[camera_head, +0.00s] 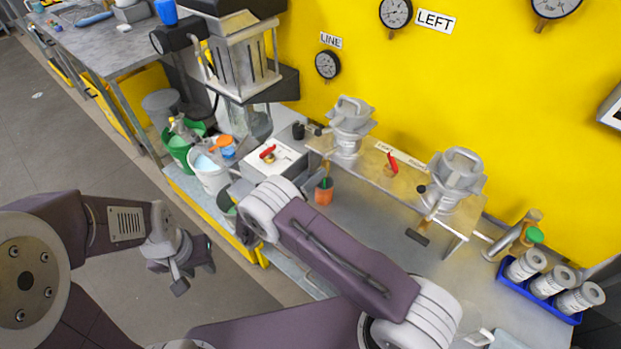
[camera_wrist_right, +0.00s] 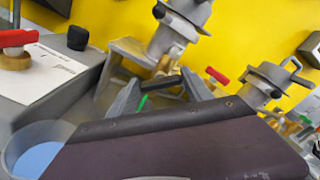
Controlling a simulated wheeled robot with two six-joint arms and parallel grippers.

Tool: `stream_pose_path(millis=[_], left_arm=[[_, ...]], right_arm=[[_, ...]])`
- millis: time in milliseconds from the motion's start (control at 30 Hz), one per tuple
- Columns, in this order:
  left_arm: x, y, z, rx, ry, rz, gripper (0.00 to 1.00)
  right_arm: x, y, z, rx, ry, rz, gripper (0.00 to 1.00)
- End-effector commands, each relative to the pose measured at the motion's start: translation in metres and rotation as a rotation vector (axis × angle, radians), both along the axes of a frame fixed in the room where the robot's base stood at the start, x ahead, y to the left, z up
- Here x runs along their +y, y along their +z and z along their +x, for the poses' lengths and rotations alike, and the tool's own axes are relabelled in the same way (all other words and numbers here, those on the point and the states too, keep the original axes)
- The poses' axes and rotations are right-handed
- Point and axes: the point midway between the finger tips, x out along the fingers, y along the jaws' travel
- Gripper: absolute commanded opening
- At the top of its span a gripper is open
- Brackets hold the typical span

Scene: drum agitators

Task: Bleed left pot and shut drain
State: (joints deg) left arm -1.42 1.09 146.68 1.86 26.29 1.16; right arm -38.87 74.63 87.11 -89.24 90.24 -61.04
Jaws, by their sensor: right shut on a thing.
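The left pot (camera_head: 350,122) is a grey metal vessel at the left end of a raised shelf (camera_head: 415,188) by the yellow wall; its lower part shows in the right wrist view (camera_wrist_right: 181,27). My right gripper (camera_wrist_right: 160,93) is shut on the black drain handle (camera_wrist_right: 161,84) below this pot. In the head view, my right arm mostly hides that grip. The right pot (camera_head: 455,182) has its own black handle (camera_head: 416,237). The gauge marked LEFT (camera_head: 395,12) hangs above, its reading too small to tell. My left gripper (camera_head: 182,268) hangs over the floor, away from the bench; its opening is unclear.
A red-lever valve (camera_head: 391,163) sits between the pots, another (camera_head: 267,153) on a white-topped box. Buckets (camera_head: 208,172) stand left; a blue tray (camera_head: 541,297) of jars stands right. Open floor lies left.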

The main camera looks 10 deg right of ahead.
Motion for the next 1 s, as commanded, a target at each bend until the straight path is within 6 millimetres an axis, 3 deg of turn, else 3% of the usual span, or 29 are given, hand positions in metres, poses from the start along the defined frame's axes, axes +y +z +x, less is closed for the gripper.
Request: stream_pose_path(millis=[600,1000], left_arm=[[-0.0001,-0.0023,0.0,0.0,0.0,0.0,0.34],[0.0,-0.0017,0.0,0.0,0.0,0.0,0.34]], right_arm=[[-0.0026,-0.0015,0.0001,0.443,-0.011,-0.344,0.18],[-0.0027,-0.0015,0.0002,0.616,-0.013,-0.481,0.18]])
